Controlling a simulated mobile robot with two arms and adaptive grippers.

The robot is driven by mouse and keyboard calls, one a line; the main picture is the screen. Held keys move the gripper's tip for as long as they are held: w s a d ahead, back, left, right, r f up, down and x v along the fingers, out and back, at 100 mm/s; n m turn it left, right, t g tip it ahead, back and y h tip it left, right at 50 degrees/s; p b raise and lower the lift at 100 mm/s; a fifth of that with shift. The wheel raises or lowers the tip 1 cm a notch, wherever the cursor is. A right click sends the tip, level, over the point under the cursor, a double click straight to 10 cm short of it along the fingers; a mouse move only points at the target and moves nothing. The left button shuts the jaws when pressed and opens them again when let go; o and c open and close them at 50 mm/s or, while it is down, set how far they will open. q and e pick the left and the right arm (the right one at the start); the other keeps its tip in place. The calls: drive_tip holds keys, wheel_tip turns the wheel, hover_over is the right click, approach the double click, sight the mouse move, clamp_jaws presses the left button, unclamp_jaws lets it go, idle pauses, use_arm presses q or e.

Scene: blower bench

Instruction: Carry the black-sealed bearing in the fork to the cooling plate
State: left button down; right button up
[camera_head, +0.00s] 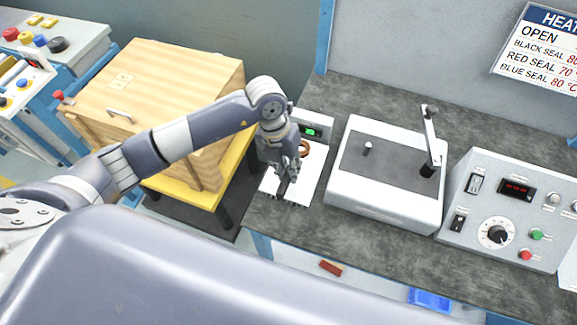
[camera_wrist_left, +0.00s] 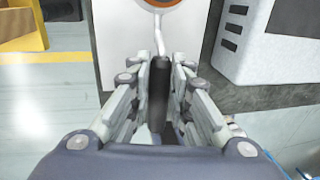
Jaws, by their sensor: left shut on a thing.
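My left gripper (camera_head: 287,180) is shut on the black handle of the fork (camera_wrist_left: 158,90), over a white plate on the bench. The fork's thin metal rod runs forward from the handle to an orange-brown ring (camera_head: 304,148), which is cut off at the top edge of the left wrist view (camera_wrist_left: 165,2). The ring is small in the head view and partly behind the gripper. I cannot make out a black seal or bearing within it. The white plate (camera_head: 310,185) has a green display at its back; I cannot tell if it is the cooling plate. My right gripper is not in view.
A white unit with a dark top and upright lever (camera_head: 340,190) stands to the right. Beyond it is a control box (camera_head: 470,225) with a red display and knobs. A wooden crate (camera_head: 150,75) stands left, across a gap. Bare bench (camera_head: 395,100) lies behind the units.

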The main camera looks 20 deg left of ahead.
use_arm(q)
drive_tip(key=shift+f+b, duration=0.8)
drive_tip(key=shift+f, duration=0.2)
drive_tip(key=shift+f, duration=0.2)
drive_tip(key=c, duration=1.4)
unclamp_jaws()
wheel_tip(320, 180, up, 12)
drive_tip(key=a, duration=0.2)
drive_tip(key=shift+a, duration=0.15)
drive_tip(key=shift+f, duration=0.1)
